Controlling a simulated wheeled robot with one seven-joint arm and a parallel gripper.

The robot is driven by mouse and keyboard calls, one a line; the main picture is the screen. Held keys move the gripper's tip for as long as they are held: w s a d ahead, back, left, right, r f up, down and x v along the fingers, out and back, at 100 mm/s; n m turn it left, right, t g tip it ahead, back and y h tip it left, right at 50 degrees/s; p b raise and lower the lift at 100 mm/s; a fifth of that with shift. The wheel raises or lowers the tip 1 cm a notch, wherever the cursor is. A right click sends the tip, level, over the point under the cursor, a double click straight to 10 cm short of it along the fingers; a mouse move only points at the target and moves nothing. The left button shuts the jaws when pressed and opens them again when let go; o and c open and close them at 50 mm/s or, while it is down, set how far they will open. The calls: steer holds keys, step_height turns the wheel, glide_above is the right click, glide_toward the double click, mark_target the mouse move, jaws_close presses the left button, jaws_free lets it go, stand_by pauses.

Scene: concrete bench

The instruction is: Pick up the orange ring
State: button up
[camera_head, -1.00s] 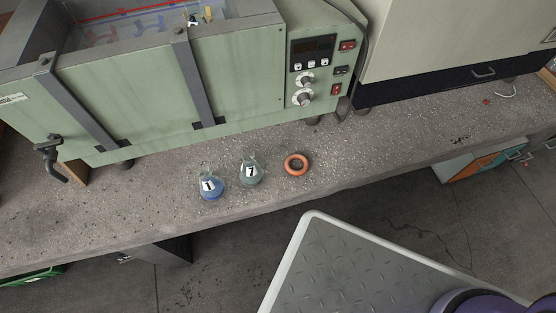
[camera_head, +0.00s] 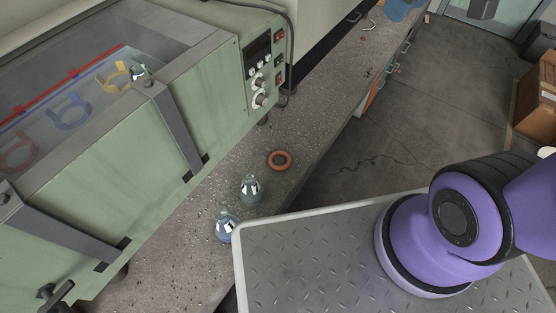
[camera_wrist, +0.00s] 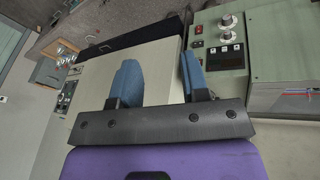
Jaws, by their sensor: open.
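The orange ring (camera_head: 279,160) lies flat on the concrete bench (camera_head: 312,118), close to its front edge, in the head view. A flask with greenish contents (camera_head: 250,190) and a flask with blue contents (camera_head: 227,228) stand to its lower left. My gripper (camera_wrist: 158,82) shows in the wrist view with its two blue fingers apart and nothing between them. It faces the equipment behind the bench, and the ring does not show in that view. The gripper is outside the head view, where only the purple part of my arm shows at the right.
A green water bath (camera_head: 140,130) with a control panel stands behind the flasks and ring; coloured rings show inside it. A pale cabinet (camera_wrist: 128,72) stands beside it. Bench surface beyond the ring is largely clear. A brown box (camera_head: 535,100) stands on the floor at right.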

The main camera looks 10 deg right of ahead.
steer(key=w+a+f+n+g, duration=0.1)
steer(key=w+a+f+n, duration=0.2)
steer(key=w+f+n, duration=0.35)
steer(key=n+g+y, duration=0.2)
steer(key=n+g, duration=0.2)
steer(key=n, duration=0.7)
glide_toward(285, 164)
steer(key=shift+s+a+f, duration=0.1)
steer(key=shift+a+f, duration=0.05)
steer(key=shift+f, duration=1.35)
steer(key=shift+s+a+f, duration=0.1)
steer(key=shift+a+f, duration=0.1)
steer(key=shift+f, duration=1.3)
steer(key=shift+s+a+f, duration=0.1)
steer(key=shift+a+f, duration=0.05)
steer(key=shift+f, duration=1.35)
steer(key=shift+c, duration=0.4)
steer(key=c, duration=0.6)
